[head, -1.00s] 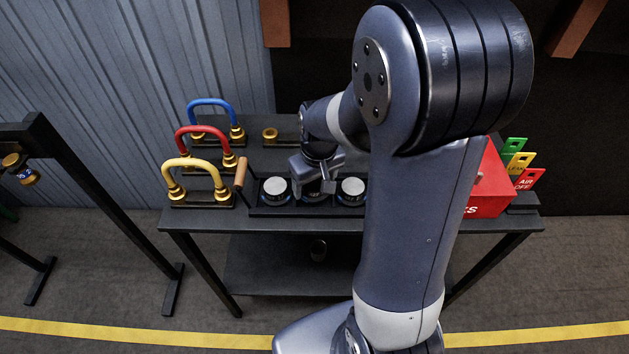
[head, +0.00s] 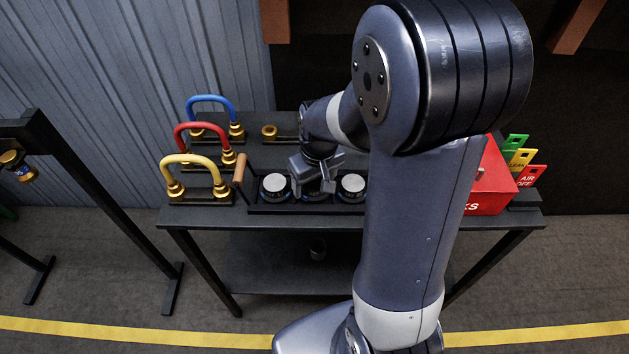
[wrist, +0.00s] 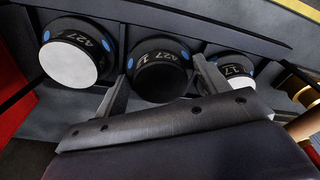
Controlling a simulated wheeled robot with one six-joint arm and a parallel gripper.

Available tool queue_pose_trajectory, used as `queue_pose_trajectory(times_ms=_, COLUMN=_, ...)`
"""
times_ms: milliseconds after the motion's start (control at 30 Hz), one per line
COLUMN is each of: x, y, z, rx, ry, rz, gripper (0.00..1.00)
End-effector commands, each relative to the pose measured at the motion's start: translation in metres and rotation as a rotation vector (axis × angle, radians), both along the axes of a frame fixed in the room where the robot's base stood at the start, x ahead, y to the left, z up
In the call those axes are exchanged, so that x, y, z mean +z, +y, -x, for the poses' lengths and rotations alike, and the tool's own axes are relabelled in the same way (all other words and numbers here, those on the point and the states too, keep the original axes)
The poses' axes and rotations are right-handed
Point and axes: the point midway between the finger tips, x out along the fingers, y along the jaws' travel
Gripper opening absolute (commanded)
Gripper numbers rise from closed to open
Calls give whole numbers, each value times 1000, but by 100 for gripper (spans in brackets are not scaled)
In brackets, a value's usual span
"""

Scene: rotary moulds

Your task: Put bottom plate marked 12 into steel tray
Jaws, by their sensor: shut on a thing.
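Several round dark pieces sit in a black rack on the bench. The left one (head: 275,186) and the right one (head: 352,187) have pale tops in the head view. My gripper (head: 314,188) reaches down between them. In the wrist view, my gripper (wrist: 160,88) is shut on the middle dark piece (wrist: 160,75), one finger on each side. This piece has a blue dot and the digits 427, with a further marking partly hidden, so I cannot read a 12 surely. It still sits in the rack row. I cannot make out a steel tray.
Yellow (head: 195,160), red (head: 203,128) and blue (head: 211,100) handles stand at the bench's left, beside a wooden grip (head: 239,169). A red box (head: 490,190) with coloured tags stands at the right.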

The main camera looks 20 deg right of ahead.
Motion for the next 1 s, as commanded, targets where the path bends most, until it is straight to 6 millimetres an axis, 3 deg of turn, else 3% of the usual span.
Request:
queue_pose_trajectory(times_ms=167, x=-5, y=0, z=3, rx=-1, ry=11, rz=-2, gripper=38)
queue_pose_trajectory(times_ms=200, x=-5, y=0, z=3, rx=-2, ry=12, rz=-2, gripper=71)
queue_pose_trajectory(times_ms=400, x=-7, y=0, z=4, rx=-1, ry=16, rz=-2, gripper=88)
queue_pose_trajectory(times_ms=767, x=-1, y=0, z=6, rx=-1, ry=18, rz=-2, gripper=93)
queue_pose_trajectory(times_ms=1000, x=42, y=-1, z=8, rx=-1, ry=3, rz=0, gripper=95)
